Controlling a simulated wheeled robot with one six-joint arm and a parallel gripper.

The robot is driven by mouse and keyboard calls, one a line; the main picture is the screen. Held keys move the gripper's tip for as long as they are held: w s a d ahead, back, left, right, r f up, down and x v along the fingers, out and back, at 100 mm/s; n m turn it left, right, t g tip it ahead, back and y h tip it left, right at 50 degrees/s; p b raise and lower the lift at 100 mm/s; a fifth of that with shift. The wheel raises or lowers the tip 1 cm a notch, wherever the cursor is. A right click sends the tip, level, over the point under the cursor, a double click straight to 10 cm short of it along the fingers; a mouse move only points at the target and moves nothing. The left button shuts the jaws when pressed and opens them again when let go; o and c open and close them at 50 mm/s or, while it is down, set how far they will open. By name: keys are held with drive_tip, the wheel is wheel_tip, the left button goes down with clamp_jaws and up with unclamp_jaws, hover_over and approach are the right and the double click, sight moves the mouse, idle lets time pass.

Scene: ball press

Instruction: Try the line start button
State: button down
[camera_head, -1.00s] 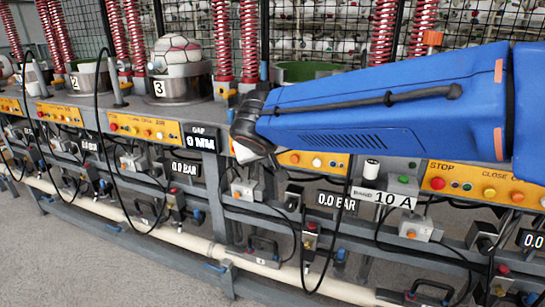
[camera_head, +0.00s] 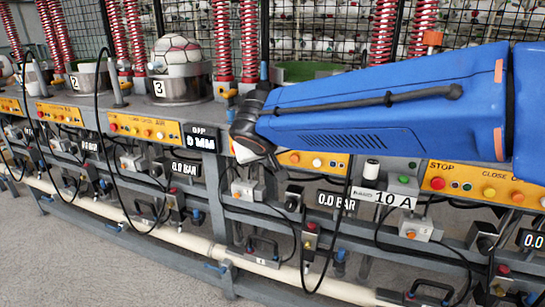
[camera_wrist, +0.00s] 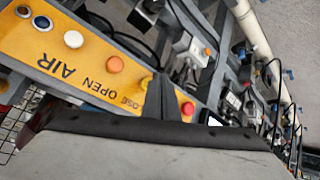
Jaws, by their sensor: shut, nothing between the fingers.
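No button with a readable "line start" label shows. A grey box with a green button (camera_head: 404,180) stands right of centre, beside the "10 A" plate. My gripper (camera_wrist: 163,98) shows as one dark shut piece in the wrist view, with nothing held. It lies in front of a yellow panel (camera_wrist: 60,75), between a yellow button (camera_wrist: 146,83) and a red button (camera_wrist: 187,108). I cannot tell whether it touches the panel. An orange button (camera_wrist: 115,64) sits by "OPEN", and a white button (camera_wrist: 73,39) and blue button (camera_wrist: 42,22) by "AIR". My arm hides part of the line in the head view.
Yellow button panels (camera_head: 145,127) run along the press frame. A ball (camera_head: 178,52) sits on press 3 (camera_head: 180,88). Red springs (camera_head: 222,45), black cables and a pale pipe (camera_head: 185,240) stand around. The floor (camera_head: 70,260) in front is clear.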

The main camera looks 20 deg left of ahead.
drive_tip(key=shift+w, duration=0.25)
idle(0.6)
drive_tip(key=shift+w, duration=0.2)
drive_tip(key=shift+w+d, duration=0.1)
drive_tip(key=shift+w, duration=0.35)
idle(0.9)
drive_tip(key=shift+s, duration=0.9)
drive_tip(key=s, duration=0.5)
drive_tip(key=shift+a, duration=0.25)
idle(0.8)
